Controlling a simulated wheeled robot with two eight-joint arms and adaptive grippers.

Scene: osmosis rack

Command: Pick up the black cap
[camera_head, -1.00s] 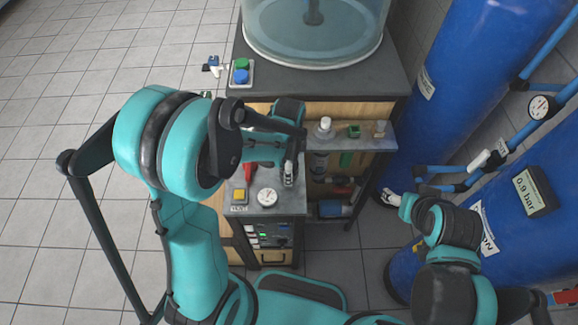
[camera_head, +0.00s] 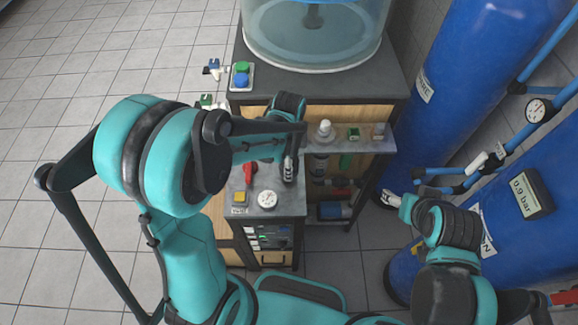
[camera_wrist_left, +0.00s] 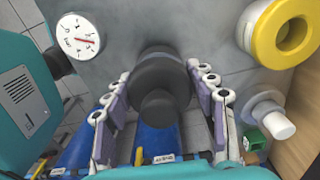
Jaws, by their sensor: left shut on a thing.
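The black cap (camera_wrist_left: 158,78) is a dark, stepped round piece in the left wrist view, seen against the grey worktop. My left gripper (camera_wrist_left: 160,85) has its two white and purple-grey fingers on either side of the cap and is shut on it. In the head view my left gripper (camera_head: 289,168) is over the small grey worktop, right of a red-handled part (camera_head: 251,172). I cannot tell there whether the cap touches the worktop. My right gripper (camera_head: 391,197) is low beside the blue tanks, and its jaws are too small to read.
A shelf (camera_head: 365,143) at the right holds a white bottle (camera_head: 325,130) and a green block (camera_head: 353,134). Blue tanks (camera_head: 470,70) stand at the right.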

